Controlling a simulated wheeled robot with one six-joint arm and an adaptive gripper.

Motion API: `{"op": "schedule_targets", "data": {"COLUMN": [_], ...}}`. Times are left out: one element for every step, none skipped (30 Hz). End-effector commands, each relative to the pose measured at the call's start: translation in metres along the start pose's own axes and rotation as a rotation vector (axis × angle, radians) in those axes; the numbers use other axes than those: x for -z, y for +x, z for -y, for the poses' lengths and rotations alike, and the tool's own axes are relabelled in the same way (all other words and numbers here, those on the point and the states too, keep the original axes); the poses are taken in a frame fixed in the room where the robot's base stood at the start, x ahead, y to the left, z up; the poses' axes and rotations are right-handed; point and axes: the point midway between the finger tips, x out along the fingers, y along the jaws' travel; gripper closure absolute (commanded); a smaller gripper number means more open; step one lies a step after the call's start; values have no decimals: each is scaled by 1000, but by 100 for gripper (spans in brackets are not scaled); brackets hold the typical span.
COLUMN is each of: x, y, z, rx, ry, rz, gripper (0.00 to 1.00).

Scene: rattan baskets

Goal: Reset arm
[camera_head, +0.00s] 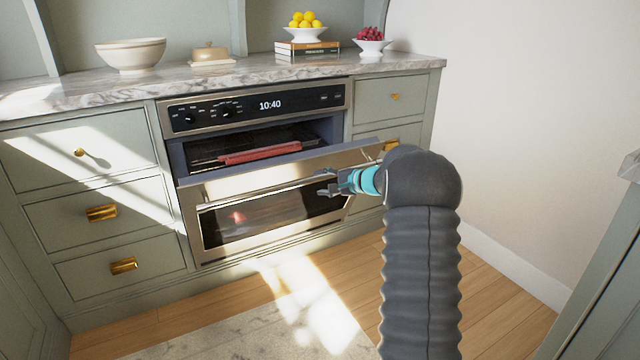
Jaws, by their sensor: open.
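My gripper (322,184) is in the middle of the head view, in front of the oven door. It points left, is open, and I see nothing between its fingers. My dark ribbed arm rises from the bottom right and bends left toward it. The oven (255,104) is built into the green cabinets. Its door (270,224) is tilted partly open, with a gap at the top. I cannot tell whether the gripper touches the door. A red item (260,152) lies on the rack inside the oven.
A marble counter (225,76) above holds a white bowl (130,54), a butter dish (211,54), books (307,48) under a bowl of lemons (304,20), and a bowl of red fruit (371,42). Drawers flank the oven. A white wall and cabinet (610,270) stand right.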

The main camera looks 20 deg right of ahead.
Motion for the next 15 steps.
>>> {"op": "schedule_targets", "data": {"x": [0, 0, 0, 0, 0, 0, 0, 0, 0, 0, 0, 0, 0, -1, -3], "y": [0, 0, 0, 0, 0, 0, 0, 0, 0, 0, 0, 0, 0, 0, 1], "z": [0, 0, 0, 0, 0, 0, 0, 0, 0, 0, 0, 0, -1, -4, -12], "rx": [0, 0, 0, 0, 0, 0, 0, 0, 0, 0, 0, 0, -5, -18, -43], "ry": [0, 0, 0, 0, 0, 0, 0, 0, 0, 1, 4, 14, 22, 23, 22], "rz": [0, 0, 0, 0, 0, 0, 0, 0, 0, 0, 0, 0, 0, 3, 9], "gripper": [50, 50, 50, 50, 50, 50, 50, 50, 50, 50, 50, 50, 50, 50, 50]}}
